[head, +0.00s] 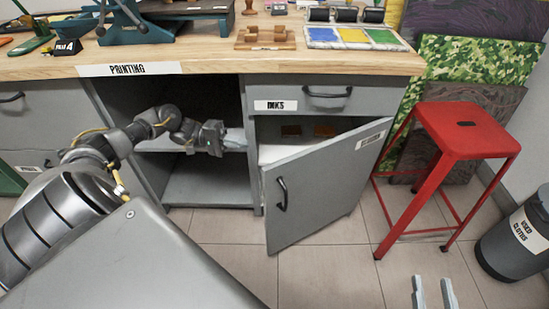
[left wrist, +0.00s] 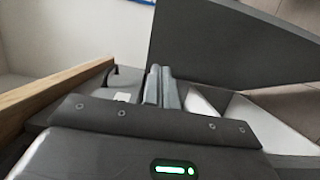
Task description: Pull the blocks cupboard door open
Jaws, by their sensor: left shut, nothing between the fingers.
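The grey blocks cupboard door (head: 318,185) stands partly open under the inks drawer, its free left edge swung out toward me. Its dark handle (head: 282,193) is near that free edge, and a white label (head: 370,140) is at its upper right. My left gripper (head: 238,139) is shut and empty, at the left side of the cupboard opening, behind the door's free edge. In the left wrist view its fingers (left wrist: 162,88) are together, with a grey panel (left wrist: 225,45), seemingly the door, beyond them. My right gripper (head: 434,293) shows as two spread fingertips at the bottom, away from the door.
Brown blocks (head: 291,131) show inside the cupboard. A red stool (head: 462,130) stands right of the door. An open shelf bay (head: 205,185) lies left. The wooden worktop (head: 205,62) is above. A dark bin (head: 515,240) is far right. Floor before the door is clear.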

